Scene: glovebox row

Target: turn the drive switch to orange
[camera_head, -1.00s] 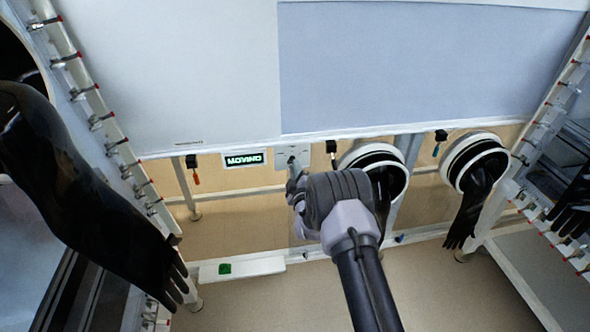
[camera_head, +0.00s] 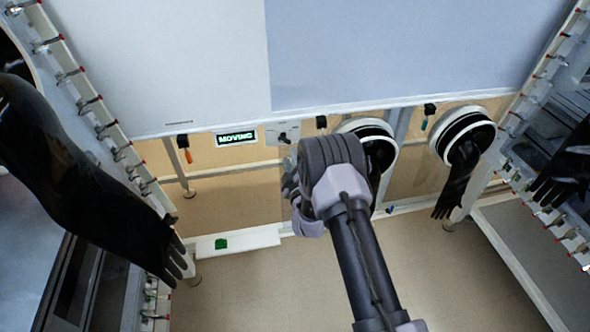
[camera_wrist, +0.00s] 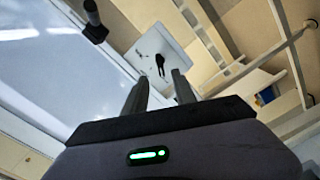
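The drive switch is a black knob (camera_wrist: 160,63) on a light grey plate (camera_wrist: 172,47) in the wrist view. Its plate also shows in the head view (camera_head: 282,133), on the panel edge just right of a display (camera_head: 236,138) that reads MOVING. In the wrist view my gripper (camera_wrist: 160,80) has its two fingers apart, with nothing between them, pointing at the plate and short of the knob. In the head view the gripper is below the plate, its fingertips largely hidden by my wrist. I cannot make out an orange mark on the plate.
Black holders hang along the panel edge, one with an orange piece (camera_head: 188,156). Two round glove ports with black gloves (camera_head: 462,137) are to the right. A long black glove (camera_head: 80,180) hangs at left.

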